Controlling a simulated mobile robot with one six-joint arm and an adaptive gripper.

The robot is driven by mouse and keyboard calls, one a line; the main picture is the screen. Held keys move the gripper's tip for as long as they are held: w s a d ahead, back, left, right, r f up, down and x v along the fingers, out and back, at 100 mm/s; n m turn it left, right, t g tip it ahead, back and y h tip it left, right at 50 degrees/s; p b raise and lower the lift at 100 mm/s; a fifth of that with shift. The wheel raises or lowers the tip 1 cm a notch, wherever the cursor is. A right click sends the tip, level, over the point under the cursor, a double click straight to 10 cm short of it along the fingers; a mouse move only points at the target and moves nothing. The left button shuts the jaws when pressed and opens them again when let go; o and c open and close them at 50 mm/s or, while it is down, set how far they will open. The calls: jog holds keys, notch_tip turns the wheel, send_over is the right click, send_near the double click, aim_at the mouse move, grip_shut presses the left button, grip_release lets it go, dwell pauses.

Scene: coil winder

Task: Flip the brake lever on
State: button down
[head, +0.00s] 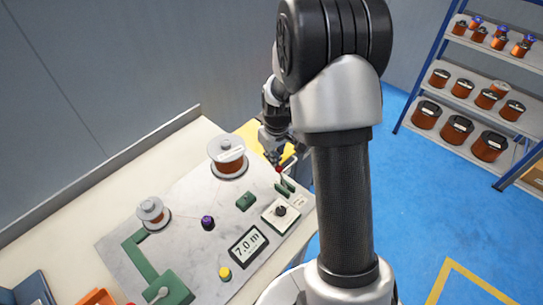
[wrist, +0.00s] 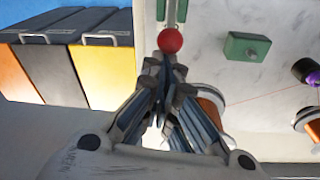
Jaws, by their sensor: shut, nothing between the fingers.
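The brake lever shows in the wrist view as a red ball knob (wrist: 170,40) in front of a green bracket (wrist: 176,10). In the head view the small red knob (head: 278,169) and green bracket (head: 285,187) are near the right edge of the winder plate, partly hidden by my gripper. My gripper (head: 274,162) is shut and empty, with its fingertips (wrist: 165,66) right beside the red knob. I cannot tell whether they touch it. The lever's shaft is mostly hidden, so its tilt is unclear.
The winder plate (head: 180,228) carries a large wire spool (head: 228,158), a small spool (head: 151,211), a green block (head: 246,201), a black dial (head: 281,211), a display reading 7.0 m (head: 247,246) and a yellow button (head: 225,273). Lidded bins (wrist: 75,55) stand beside it.

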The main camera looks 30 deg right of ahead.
jog(key=shift+s+d+r+p, duration=0.2)
jog(key=shift+s+r, duration=0.1)
jog(key=shift+s, duration=0.25)
jog(key=shift+s+d+r+p, duration=0.15)
jog(key=shift+s+d+r, duration=0.1)
jog(key=shift+s, duration=0.25)
jog(key=shift+s+d+r, duration=0.15)
jog(key=shift+s+d, duration=0.05)
jog(key=shift+s, duration=0.4)
jog(key=shift+s+d+r, duration=0.1)
jog(key=shift+s+d, duration=0.05)
jog(key=shift+s, duration=0.45)
jog(key=shift+r, duration=0.1)
jog(key=shift+r+p, duration=0.6)
jog(key=shift+r, duration=0.1)
